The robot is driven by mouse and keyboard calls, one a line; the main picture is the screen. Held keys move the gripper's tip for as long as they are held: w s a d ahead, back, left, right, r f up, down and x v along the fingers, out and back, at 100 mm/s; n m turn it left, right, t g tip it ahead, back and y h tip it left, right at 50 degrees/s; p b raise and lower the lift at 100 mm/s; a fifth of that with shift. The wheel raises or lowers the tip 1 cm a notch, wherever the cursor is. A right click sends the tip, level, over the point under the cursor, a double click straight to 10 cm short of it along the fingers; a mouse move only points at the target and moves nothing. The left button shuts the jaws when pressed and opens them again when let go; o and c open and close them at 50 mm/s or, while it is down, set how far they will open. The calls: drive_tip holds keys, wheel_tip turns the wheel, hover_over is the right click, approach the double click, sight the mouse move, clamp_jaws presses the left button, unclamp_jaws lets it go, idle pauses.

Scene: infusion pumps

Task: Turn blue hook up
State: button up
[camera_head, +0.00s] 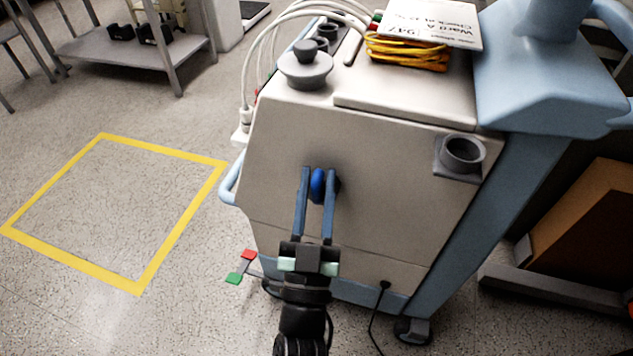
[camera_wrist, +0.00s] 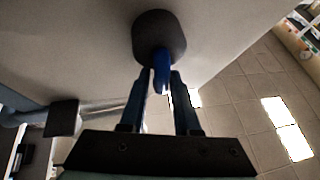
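The blue hook (camera_head: 317,185) sticks out from a round dark base on the side of the beige pump cart (camera_head: 290,140). In the wrist view the hook (camera_wrist: 161,66) hangs from the dark round base (camera_wrist: 159,38). My gripper (camera_head: 318,172) has one finger on each side of the hook, with the fingertips close to the cart's panel. In the wrist view the gripper (camera_wrist: 161,78) shows a narrow gap between the left finger and the hook. The fingers stand apart; contact on the right side cannot be made out.
A grey round holder (camera_head: 462,153) juts from the panel at the upper right. Yellow cable (camera_head: 405,52) and a paper card (camera_head: 432,20) lie on top. A red and green tag (camera_head: 241,268) is low at left. The floor inside the yellow square (camera_head: 110,205) is clear.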

drive_tip(key=shift+o, duration=1.1)
drive_tip(key=p+v, duration=0.3)
drive_tip(key=v, duration=1)
